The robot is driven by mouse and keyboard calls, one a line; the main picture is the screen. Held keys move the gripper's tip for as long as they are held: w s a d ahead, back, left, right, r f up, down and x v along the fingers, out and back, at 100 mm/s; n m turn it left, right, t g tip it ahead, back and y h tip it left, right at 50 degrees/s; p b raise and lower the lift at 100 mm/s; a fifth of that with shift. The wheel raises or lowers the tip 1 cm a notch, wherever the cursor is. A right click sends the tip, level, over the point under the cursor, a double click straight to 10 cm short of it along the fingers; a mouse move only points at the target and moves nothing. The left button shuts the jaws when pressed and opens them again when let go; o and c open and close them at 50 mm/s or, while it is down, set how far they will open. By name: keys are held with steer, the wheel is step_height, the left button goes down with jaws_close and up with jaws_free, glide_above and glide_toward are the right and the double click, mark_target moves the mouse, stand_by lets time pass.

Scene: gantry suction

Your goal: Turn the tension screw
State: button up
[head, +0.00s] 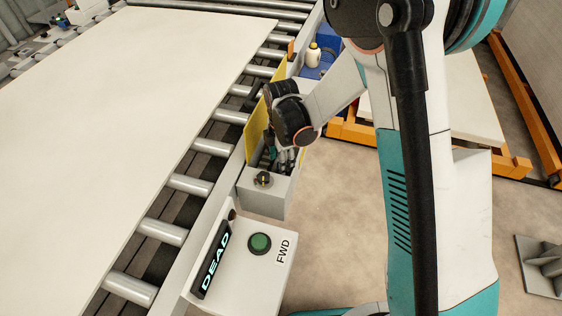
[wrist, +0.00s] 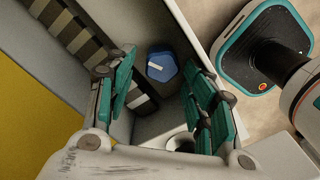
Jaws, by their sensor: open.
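A blue lobed knob (wrist: 161,67) with a white bar mark, which looks like the tension screw, sits inside a grey housing in the wrist view. My gripper (wrist: 158,88) is open, with a teal-padded finger on either side of the knob's line. The fingers seem apart from the knob, though the depth gap is hard to judge. In the head view my gripper (head: 284,157) points down into the open grey box (head: 266,196) beside the conveyor. There my wrist and the yellow panel hide the knob.
A yellow panel (head: 257,130) stands up on the conveyor side of the box. A small black knob (head: 263,179) is on the box top. A control panel (head: 243,275) with a green button (head: 260,243) is nearer. Conveyor rollers (head: 190,185) carry a large pale sheet (head: 130,110).

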step_height(320, 180, up, 7)
steer(key=shift+f, duration=0.15)
stand_by(0.4)
